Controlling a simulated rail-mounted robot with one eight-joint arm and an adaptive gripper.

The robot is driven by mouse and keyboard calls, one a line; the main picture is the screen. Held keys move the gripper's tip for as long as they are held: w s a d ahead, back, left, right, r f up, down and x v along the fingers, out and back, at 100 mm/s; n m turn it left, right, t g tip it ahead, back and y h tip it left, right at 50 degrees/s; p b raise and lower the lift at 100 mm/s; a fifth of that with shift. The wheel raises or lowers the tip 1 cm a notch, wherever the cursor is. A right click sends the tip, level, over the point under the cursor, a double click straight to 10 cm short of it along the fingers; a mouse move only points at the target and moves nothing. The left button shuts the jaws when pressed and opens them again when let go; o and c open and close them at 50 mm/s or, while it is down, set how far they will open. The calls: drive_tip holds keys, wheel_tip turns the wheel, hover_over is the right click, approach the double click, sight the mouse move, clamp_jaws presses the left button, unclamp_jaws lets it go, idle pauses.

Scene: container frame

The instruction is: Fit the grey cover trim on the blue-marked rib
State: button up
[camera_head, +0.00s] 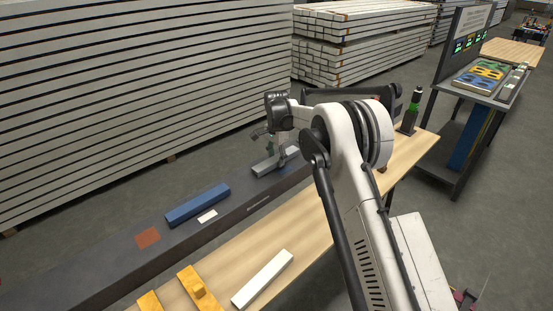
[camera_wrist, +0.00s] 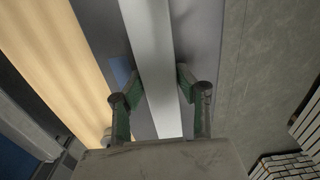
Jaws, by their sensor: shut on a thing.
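The grey cover trim (camera_head: 274,162) is a long light-grey bar over the far part of the dark beam (camera_head: 249,208). My gripper (camera_head: 281,155) comes down over it from above. In the wrist view the trim (camera_wrist: 149,55) runs lengthwise between the two green-sided fingers of my gripper (camera_wrist: 159,82), which are shut on its sides. A blue mark (camera_wrist: 122,70) shows on the surface left of the trim, partly hidden by trim and finger. The rib itself is not clearly visible, and I cannot tell whether the trim touches it.
A blue bar (camera_head: 198,203), a white label (camera_head: 207,217) and a rust-red patch (camera_head: 148,238) are on the beam. Stacked boards (camera_head: 130,90) stand behind.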

drive_tip(key=o, duration=1.3)
drive_tip(key=shift+f, duration=0.1)
drive_tip(key=shift+c, duration=0.2)
wheel_tip(320, 180, up, 12)
